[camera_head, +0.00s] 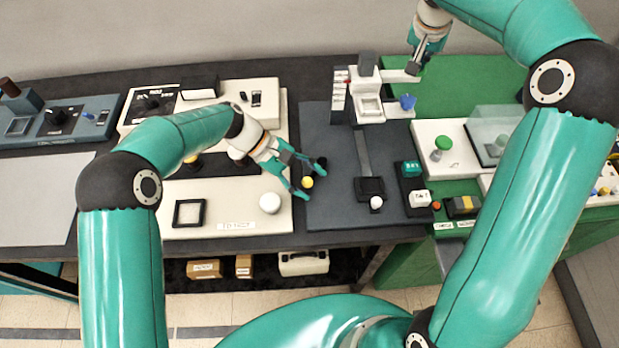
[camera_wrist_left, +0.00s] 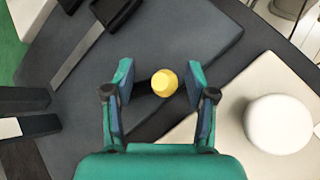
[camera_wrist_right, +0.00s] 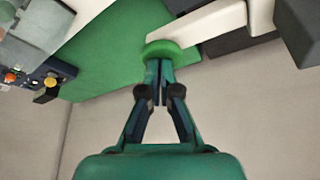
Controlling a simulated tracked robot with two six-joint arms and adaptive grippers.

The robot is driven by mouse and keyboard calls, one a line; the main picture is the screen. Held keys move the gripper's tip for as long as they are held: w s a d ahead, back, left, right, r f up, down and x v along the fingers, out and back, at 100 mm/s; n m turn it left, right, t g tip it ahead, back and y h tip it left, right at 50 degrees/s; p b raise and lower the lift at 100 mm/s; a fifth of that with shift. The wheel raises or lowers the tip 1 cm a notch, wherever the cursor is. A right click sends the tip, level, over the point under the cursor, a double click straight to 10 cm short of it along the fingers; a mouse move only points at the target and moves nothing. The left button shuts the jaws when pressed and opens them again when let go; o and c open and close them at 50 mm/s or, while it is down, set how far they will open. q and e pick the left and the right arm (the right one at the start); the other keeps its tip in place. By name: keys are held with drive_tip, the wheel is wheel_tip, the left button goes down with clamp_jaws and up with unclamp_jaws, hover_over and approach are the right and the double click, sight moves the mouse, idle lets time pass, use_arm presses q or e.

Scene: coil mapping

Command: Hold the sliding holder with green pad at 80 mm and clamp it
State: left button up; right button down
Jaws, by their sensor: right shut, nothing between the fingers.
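The sliding holder shows in the right wrist view as a white arm (camera_wrist_right: 212,26) with a round green pad (camera_wrist_right: 168,50) at its end. In the head view its white arm (camera_head: 393,76) reaches right from the dark upright block. My right gripper (camera_wrist_right: 160,72) is shut and empty, its tips at the pad and appearing to touch it; it also shows in the head view (camera_head: 413,68). A yellow knob (camera_wrist_left: 164,83) on a dark lever sits between the spread fingers of my open left gripper (camera_wrist_left: 160,105). The knob shows in the head view (camera_head: 307,183). I cannot read the 80 mm position.
A dark grey plate (camera_head: 330,135) carries the slotted rail and a white carriage (camera_head: 369,106) with a blue knob (camera_head: 407,102). Small labelled boxes (camera_head: 413,185) stand at the plate's right edge.

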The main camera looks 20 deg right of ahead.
use_arm(q)
drive_tip(key=shift+w, duration=0.2)
use_arm(e)
drive_tip(key=shift+w+f, duration=0.1)
use_arm(q)
drive_tip(key=shift+r, duration=0.15)
drive_tip(key=v, duration=1.2)
use_arm(e)
drive_tip(key=shift+a+f, duration=0.1)
drive_tip(key=shift+w+r, duration=0.1)
drive_tip(key=shift+r, duration=0.5)
wheel_tip(320, 180, up, 7)
idle(0.4)
idle(0.4)
